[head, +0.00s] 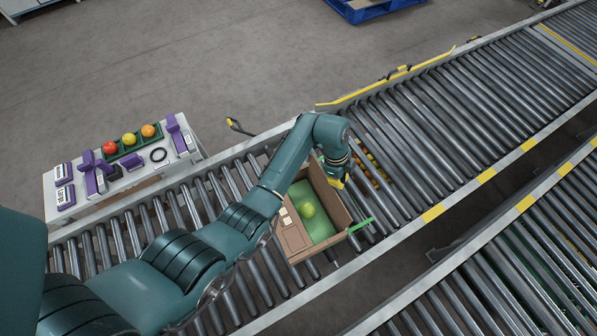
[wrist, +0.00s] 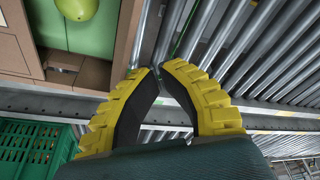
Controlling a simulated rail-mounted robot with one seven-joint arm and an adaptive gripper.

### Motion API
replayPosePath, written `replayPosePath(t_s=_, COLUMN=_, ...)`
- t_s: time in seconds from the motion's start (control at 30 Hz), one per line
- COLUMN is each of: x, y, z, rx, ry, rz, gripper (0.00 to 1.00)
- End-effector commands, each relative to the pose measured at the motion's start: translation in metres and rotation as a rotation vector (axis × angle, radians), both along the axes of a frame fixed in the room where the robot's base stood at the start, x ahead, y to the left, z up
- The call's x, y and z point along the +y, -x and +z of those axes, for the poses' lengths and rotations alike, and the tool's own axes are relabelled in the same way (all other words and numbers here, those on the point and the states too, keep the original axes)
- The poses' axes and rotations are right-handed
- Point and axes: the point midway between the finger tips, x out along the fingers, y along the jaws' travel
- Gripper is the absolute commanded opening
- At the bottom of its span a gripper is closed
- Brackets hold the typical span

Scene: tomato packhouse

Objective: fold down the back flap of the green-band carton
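The carton (head: 293,236) sits on the roller conveyor, open at the top. It has a green lining and a round yellow-green thing (head: 307,210) inside. A bright green strip (head: 361,225) shows at its right corner. I cannot tell clearly which flap is the back one. My gripper (head: 338,183) is just beyond the carton's upper right edge, partly hidden by my wrist. In the wrist view, the yellow fingers (wrist: 158,70) meet closely at the tips with nothing between them. The carton wall (wrist: 126,40) is left of them, apart from the fingertips.
Small orange and yellow produce (head: 371,167) lies beyond my gripper on the conveyor (head: 450,125). A white side table (head: 130,182) with purple holders and three fruits stands left. A green crate (wrist: 33,143) shows at lower left in the wrist view. A yellow-edged rail (head: 390,78) borders the conveyor.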

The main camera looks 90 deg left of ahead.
Motion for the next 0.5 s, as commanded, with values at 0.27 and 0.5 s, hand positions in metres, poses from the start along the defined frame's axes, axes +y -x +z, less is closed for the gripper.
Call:
replayPosePath(t_s=0.27, x=0.0, y=0.001, z=0.001, rx=0.0, ry=0.0, rz=0.0, gripper=0.0)
replayPosePath(t_s=0.5, x=-0.006, y=0.011, z=0.002, rx=0.001, ry=0.001, rz=0.001, gripper=0.0)
